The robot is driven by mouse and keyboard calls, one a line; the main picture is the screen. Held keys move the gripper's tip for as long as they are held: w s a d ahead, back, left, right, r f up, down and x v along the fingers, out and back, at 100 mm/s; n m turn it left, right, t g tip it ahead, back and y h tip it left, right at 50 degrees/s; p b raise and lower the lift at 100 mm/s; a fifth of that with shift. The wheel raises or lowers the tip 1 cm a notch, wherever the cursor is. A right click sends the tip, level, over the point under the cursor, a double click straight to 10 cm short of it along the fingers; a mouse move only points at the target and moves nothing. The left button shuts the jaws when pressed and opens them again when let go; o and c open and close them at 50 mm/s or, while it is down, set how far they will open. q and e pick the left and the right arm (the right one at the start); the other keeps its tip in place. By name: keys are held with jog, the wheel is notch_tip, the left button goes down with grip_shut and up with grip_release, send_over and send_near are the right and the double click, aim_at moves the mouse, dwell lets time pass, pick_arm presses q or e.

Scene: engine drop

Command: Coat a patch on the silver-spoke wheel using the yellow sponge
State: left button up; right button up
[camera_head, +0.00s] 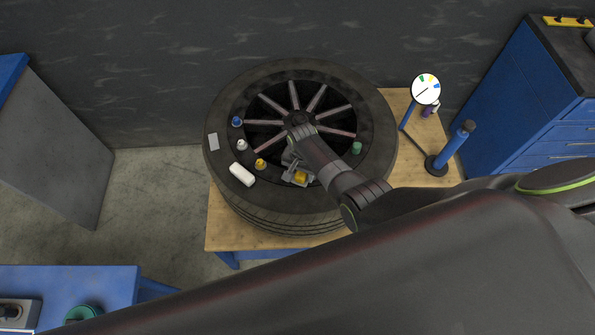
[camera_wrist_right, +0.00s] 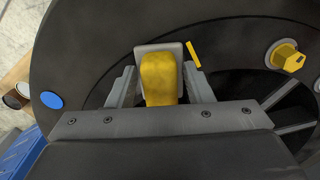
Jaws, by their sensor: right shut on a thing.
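The silver-spoke wheel (camera_head: 226,172) lies flat, with a dark tyre and bright spokes. My right gripper (camera_head: 299,175) is over the near part of the tyre, close to the rim. It is shut on the yellow sponge (camera_head: 301,177), which also shows between the fingers in the right wrist view (camera_wrist_right: 158,78). A pale grey square patch (camera_wrist_right: 143,50) shows directly behind the sponge there, partly covered by it; I cannot tell whether they touch. Another grey square (camera_head: 213,141) lies on the tyre's left side. My left gripper is not in view.
Blue (camera_head: 236,121), white (camera_head: 242,145), yellow (camera_head: 260,164) and green (camera_head: 357,148) caps and a white block (camera_head: 242,174) sit on the wheel. A blue pump (camera_head: 457,145) with a gauge (camera_head: 426,89) stands on the wooden table (camera_head: 228,238). A blue cabinet (camera_head: 530,100) is at right.

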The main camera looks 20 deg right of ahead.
jog(key=shift+s+d+p, duration=0.2)
jog(key=shift+d, duration=0.4)
jog(key=shift+s+d+p, duration=0.15)
jog(key=shift+s+d, duration=0.05)
jog(key=shift+d, duration=0.35)
jog(key=shift+s+d+p, duration=0.25)
jog(key=shift+d+p, duration=0.15)
jog(key=shift+d, duration=0.4)
jog(key=shift+w, duration=0.1)
jog(key=shift+r, duration=0.15)
jog(key=shift+a, duration=0.1)
